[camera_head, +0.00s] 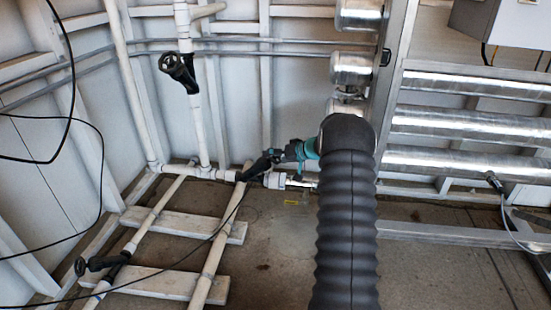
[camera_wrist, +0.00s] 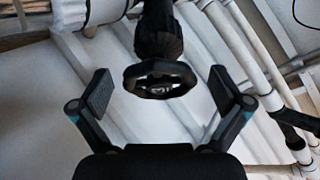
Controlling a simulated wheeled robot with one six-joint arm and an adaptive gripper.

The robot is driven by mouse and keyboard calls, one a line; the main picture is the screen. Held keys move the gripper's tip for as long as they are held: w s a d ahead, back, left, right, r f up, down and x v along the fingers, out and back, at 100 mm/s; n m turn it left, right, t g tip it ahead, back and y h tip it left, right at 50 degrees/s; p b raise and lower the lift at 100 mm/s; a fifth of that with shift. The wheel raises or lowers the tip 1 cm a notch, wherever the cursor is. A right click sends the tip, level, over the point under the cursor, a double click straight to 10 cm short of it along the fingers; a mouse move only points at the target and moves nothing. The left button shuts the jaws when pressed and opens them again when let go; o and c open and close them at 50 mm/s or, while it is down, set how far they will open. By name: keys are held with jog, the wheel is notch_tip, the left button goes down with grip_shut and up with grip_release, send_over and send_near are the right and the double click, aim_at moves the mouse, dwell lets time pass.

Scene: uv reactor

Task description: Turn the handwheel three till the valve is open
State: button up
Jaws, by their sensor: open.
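A black handwheel (camera_wrist: 161,79) with an open rim sits on a dark valve body in the middle of the wrist view. My gripper (camera_wrist: 160,90) is open, with one finger on each side of the wheel and a visible gap at both sides. In the head view my gripper (camera_head: 272,158) is beside a black valve on the low white pipe at the back wall. My arm and gripper partly hide that spot. Two more black handwheels show, one high on the upright pipe (camera_head: 177,68) and one at the low left (camera_head: 80,266). No number is readable.
Shiny metal cylinders (camera_head: 470,124) in a frame stand at the right. White pipes and floor beams (camera_head: 184,225) lie at the left. Thin black cables hang at the left and cross low over the pipes. The floor (camera_head: 265,262) in the middle is mostly clear.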

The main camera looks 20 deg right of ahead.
jog(key=v, duration=0.7)
jog(key=shift+s, duration=0.15)
jog(key=shift+d, duration=0.15)
